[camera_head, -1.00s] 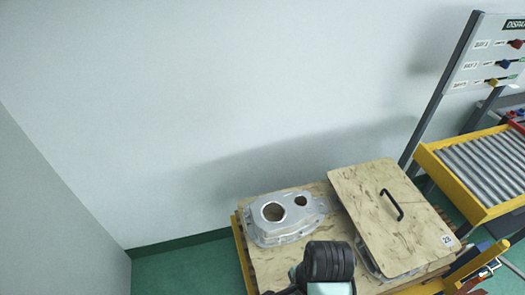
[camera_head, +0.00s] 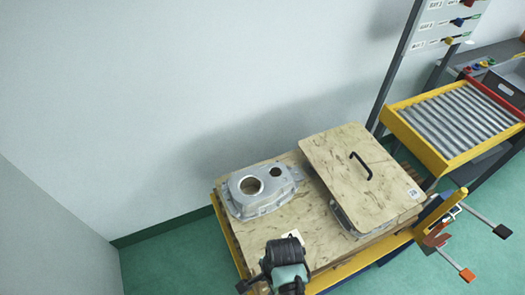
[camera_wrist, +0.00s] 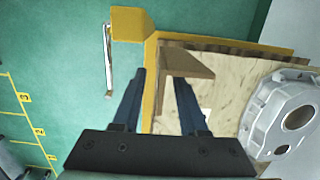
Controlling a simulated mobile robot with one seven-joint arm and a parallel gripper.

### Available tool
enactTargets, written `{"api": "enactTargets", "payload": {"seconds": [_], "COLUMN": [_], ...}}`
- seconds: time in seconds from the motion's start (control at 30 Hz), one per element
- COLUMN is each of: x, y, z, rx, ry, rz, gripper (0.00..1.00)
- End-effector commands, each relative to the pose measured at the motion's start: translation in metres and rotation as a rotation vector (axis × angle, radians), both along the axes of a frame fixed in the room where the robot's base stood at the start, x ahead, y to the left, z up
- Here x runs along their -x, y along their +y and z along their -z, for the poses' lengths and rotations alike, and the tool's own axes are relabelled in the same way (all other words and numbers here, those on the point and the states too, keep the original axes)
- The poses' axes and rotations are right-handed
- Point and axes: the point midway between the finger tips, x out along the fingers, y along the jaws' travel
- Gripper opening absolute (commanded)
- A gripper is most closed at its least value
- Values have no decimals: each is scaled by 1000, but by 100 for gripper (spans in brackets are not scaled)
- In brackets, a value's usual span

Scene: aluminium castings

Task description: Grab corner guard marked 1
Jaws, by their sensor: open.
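In the wrist view a brown angled piece (camera_wrist: 187,64) stands at the corner of the yellow-edged pallet; it looks like a corner guard, but I can read no number on it. My gripper (camera_wrist: 160,77) is open, its two dark fingers pointing toward that corner. In the head view my wrist covers the pallet's near corner, so the guard is not clear there. A small white label (camera_head: 291,236) shows beside my wrist.
A yellow roller conveyor (camera_head: 450,125) stands right. Yellow machinery (camera_head: 440,218) is at the pallet's right. Green floor is clear at left.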

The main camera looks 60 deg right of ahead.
Motion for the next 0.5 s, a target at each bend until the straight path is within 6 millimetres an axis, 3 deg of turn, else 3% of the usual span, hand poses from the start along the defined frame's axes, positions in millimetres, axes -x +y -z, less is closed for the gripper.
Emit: {"api": "enactTargets", "payload": {"seconds": [0.13, 0.4, 0.5], "x": [0, -1, -1], "y": [1, 1, 1], "z": [14, 17, 17], "rx": [0, 2, 2], "ry": [0, -1, -1], "rz": [2, 1, 1], "gripper": [42, 42, 28]}}
